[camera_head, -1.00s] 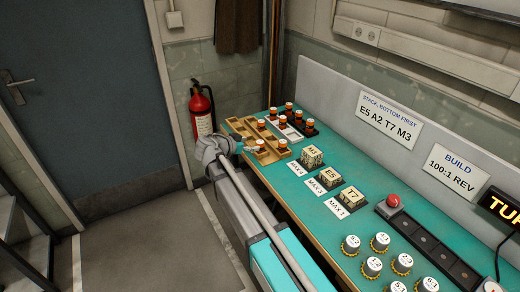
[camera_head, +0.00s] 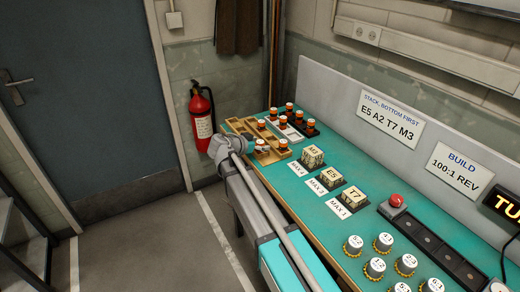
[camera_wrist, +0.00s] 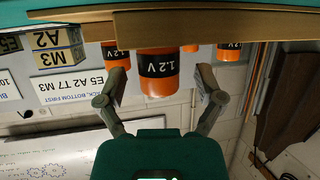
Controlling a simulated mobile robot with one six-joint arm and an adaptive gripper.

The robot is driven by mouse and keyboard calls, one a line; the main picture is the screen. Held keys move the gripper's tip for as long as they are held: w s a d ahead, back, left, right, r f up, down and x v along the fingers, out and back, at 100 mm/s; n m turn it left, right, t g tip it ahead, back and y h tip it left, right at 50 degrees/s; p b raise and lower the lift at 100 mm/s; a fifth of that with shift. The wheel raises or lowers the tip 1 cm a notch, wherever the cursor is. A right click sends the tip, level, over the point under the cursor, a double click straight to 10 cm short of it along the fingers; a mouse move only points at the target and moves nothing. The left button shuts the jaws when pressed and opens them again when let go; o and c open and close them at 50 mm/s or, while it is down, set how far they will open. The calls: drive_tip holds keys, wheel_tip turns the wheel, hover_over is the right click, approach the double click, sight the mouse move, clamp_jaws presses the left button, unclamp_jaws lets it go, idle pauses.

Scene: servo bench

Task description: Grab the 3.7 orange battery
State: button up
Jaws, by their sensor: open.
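Orange batteries with dark labels stand in and behind a wooden tray (camera_head: 238,126) at the bench's far end. In the wrist view, which looks upside down, my gripper (camera_wrist: 162,80) is open, with one finger on each side of an orange battery (camera_wrist: 160,87) labelled 1.2 V. I see no clear contact. Two more orange batteries (camera_wrist: 115,57) (camera_wrist: 229,51) stand beyond it, also with 1.2 V labels. In the head view, my gripper is at the tray's near left side, its fingers hardly visible. No 3.7 label is readable in either view.
A wooden edge (camera_wrist: 210,30) crosses the wrist view. Marked blocks (camera_head: 312,156) stand on the teal bench right of the tray. Several white-topped knobs (camera_head: 375,267) and a red button (camera_head: 396,200) are nearer. A grey back panel (camera_head: 335,90) bounds the bench.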

clamp_jaws()
idle(0.5)
drive_tip(key=shift+r, duration=0.15)
wheel_tip(320, 180, up, 3)
drive_tip(key=p, duration=0.3)
drive_tip(key=shift+f, duration=0.2)
drive_tip(key=s+a+r+p, duration=0.4)
drive_tip(key=s+r+p, duration=0.6)
drive_tip(key=s, duration=0.3)
drive_tip(key=shift+s, duration=0.2)
